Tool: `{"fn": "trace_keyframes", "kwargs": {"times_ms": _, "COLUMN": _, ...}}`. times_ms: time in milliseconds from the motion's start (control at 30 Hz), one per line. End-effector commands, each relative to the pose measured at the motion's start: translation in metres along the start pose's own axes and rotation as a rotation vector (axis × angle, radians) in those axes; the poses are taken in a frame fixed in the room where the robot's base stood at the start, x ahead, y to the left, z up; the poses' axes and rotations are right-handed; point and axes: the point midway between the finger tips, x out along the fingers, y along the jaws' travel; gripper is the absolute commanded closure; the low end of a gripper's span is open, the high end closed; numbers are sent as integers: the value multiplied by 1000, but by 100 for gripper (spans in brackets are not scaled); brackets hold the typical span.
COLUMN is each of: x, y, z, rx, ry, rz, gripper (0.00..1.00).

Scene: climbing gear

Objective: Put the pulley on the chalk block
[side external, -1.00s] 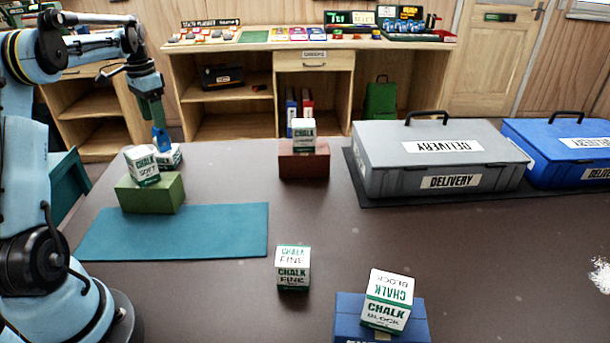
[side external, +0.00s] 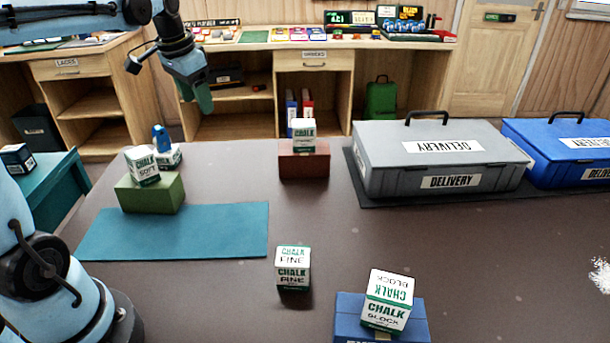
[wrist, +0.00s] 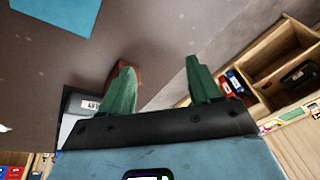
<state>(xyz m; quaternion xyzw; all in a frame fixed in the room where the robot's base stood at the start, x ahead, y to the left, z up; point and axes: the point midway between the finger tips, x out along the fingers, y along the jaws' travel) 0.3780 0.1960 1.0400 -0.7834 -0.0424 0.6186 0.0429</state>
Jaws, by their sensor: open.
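A small blue upright piece, which looks like the pulley (side external: 161,138), stands on or just behind a white chalk box (side external: 168,158) at the back left. That box's label is too hidden to read. The box labelled CHALK BLOCK (side external: 388,301) sits at the front right on a blue block (side external: 350,318), with nothing on top. My gripper (side external: 205,105) is raised above the far table edge, right of the pulley and apart from it. In the wrist view its green fingers (wrist: 163,85) are spread and nothing is between them.
A CHALK SOFT box (side external: 142,166) sits on a green block (side external: 150,194), in front of the pulley. Another chalk box (side external: 303,133) tops a red-brown block (side external: 304,162). A grey case (side external: 440,160) stands right. The teal mat (side external: 175,231) is bare.

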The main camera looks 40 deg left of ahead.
Motion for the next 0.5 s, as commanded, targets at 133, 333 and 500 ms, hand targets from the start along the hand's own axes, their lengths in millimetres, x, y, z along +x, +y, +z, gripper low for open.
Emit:
{"fn": "trace_keyframes", "kwargs": {"times_ms": 133, "x": -6, "y": 61, "z": 14, "rx": 4, "ry": 93, "rz": -1, "gripper": 37}}
{"fn": "trace_keyframes", "kwargs": {"times_ms": 333, "x": -1, "y": 130, "z": 46, "rx": -7, "ry": 222, "rz": 26, "gripper": 37}}
{"fn": "trace_keyframes", "kwargs": {"times_ms": 500, "x": 11, "y": 173, "z": 76, "rx": -21, "ry": 317, "rz": 69, "gripper": 37}}
